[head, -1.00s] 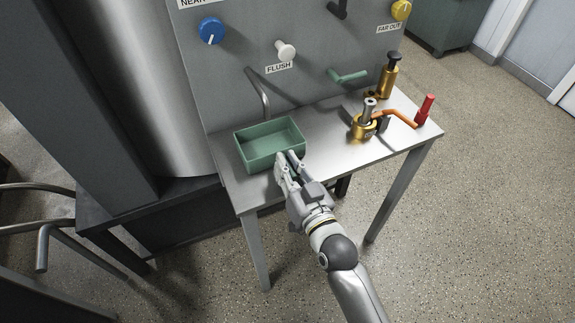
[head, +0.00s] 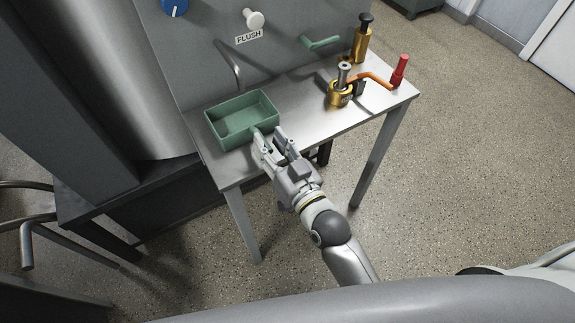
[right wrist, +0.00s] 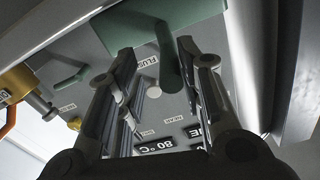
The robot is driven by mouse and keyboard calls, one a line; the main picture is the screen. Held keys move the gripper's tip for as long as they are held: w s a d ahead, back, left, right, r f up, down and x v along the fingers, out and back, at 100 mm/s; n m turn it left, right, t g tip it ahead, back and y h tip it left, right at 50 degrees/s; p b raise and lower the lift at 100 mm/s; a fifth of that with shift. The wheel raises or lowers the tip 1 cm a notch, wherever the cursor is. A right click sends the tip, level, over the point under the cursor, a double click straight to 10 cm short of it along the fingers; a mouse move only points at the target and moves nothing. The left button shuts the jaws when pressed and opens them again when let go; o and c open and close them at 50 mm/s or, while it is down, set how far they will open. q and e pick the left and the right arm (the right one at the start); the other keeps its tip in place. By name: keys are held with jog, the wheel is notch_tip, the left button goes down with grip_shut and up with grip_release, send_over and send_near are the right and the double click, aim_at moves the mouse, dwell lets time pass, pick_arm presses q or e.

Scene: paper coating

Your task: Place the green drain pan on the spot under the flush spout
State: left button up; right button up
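The green drain pan (head: 213,130) sits on the left part of the metal table, upright, below the bent metal spout (head: 236,72). The spout's lower end shows at the pan's back rim. My right gripper (head: 268,135) is at the pan's front side, over the table's front edge. Its fingers are spread apart. In the right wrist view the pan (right wrist: 150,24) is above, and its green handle (right wrist: 168,70) hangs between the open fingers (right wrist: 156,50), with a gap on the left and the right finger close to it. My left gripper is not in view.
The FLUSH knob (head: 253,18) and a green lever (head: 322,42) are on the grey panel behind. A brass fitting (head: 341,92) with an orange arm, a brass cylinder (head: 362,40) and a red handle (head: 401,70) stand right. The middle of the tabletop (head: 297,103) is bare.

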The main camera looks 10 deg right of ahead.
jog(key=v, duration=0.9)
jog(key=shift+s+b, duration=0.25)
jog(key=shift+b, duration=0.05)
jog(key=shift+d, duration=0.1)
jog(key=s+d+f+g+h, duration=0.1)
jog(key=s+d+f+g, duration=0.15)
jog(key=f, duration=0.95)
jog(key=s+d+f+g+h, duration=0.1)
jog(key=s+f+g, duration=0.2)
jog(key=f, duration=1)
jog(key=s+d+f+g+h, duration=0.1)
jog(key=s+d+f+g, duration=0.15)
jog(key=f, duration=0.95)
jog(key=s+d+f+g+h, duration=0.1)
jog(key=s+d+f+g, duration=0.3)
jog(key=s+f, duration=0.5)
jog(key=s+d+f+g+h, duration=0.2)
jog(key=s+d+f+g, duration=0.2)
jog(key=s+f, duration=0.5)
jog(key=s+d, duration=0.2)
jog(key=s, duration=0.2)
jog(key=shift+s+n, duration=0.3)
jog(key=shift+s, duration=0.05)
